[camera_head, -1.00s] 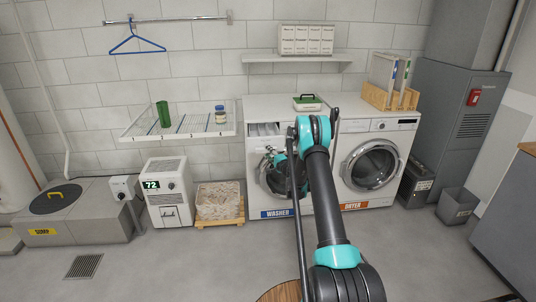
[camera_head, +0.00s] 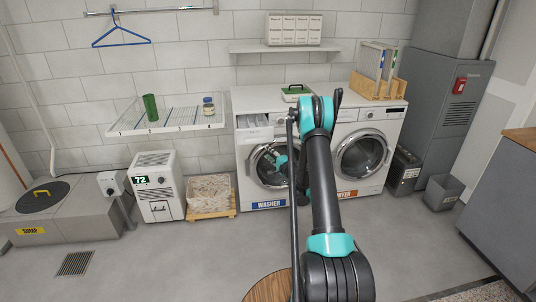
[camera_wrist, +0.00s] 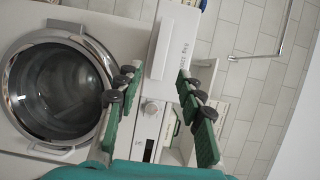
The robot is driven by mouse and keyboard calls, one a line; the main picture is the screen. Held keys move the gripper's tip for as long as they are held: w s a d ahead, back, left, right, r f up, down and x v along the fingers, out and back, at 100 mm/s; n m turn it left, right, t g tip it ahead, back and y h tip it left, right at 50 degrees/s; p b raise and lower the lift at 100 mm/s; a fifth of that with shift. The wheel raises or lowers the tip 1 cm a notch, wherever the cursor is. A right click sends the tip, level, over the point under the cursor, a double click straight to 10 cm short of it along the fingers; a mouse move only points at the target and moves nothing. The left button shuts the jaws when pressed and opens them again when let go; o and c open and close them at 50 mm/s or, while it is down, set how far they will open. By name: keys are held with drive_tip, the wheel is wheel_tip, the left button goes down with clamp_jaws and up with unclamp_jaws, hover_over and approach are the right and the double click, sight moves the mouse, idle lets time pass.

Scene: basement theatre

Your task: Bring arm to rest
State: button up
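My arm (camera_head: 322,190) stretches forward from the bottom of the head view toward the washer (camera_head: 266,190). My gripper (camera_head: 277,157) is small there, in front of the washer's round door and partly hidden by my arm. In the wrist view my gripper (camera_wrist: 157,77) is open, its green-padded fingers apart with nothing between them. A round glass door (camera_wrist: 58,86) lies left of the fingers. I cannot tell whether the gripper touches the washer.
The dryer (camera_head: 362,160) stands right of the washer. A wire shelf (camera_head: 180,123) with a green cylinder (camera_head: 150,107) and a jar (camera_head: 208,106) is at left. A dehumidifier (camera_head: 157,187) and a basket (camera_head: 210,194) stand on the floor.

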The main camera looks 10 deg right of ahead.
drive_tip(key=s+a+r+n+g+y, duration=0.1)
drive_tip(key=s+a+r+n+g, duration=0.4)
drive_tip(key=s+r, duration=0.35)
drive_tip(key=s+a+r+n+g+h, duration=0.1)
drive_tip(key=s+a+r+n, duration=0.1)
drive_tip(key=s, duration=0.4)
drive_tip(key=s+a+r+n+g, duration=0.1)
drive_tip(key=s+a+r+n, duration=0.1)
drive_tip(key=s, duration=0.4)
drive_tip(key=s+d+f+n+g+h, duration=0.1)
drive_tip(key=s+d+h, duration=0.1)
drive_tip(key=s, duration=0.9)
drive_tip(key=s+d+f+n+g+h, duration=0.2)
drive_tip(key=s+d, duration=0.1)
drive_tip(key=s, duration=0.8)
drive_tip(key=s+d+f+n+g+h, duration=0.1)
drive_tip(key=s+d+g+h, duration=0.1)
drive_tip(key=s, duration=0.9)
drive_tip(key=shift+d+f+h, duration=0.35)
drive_tip(key=shift+d+h, duration=0.1)
drive_tip(key=shift+h, duration=0.05)
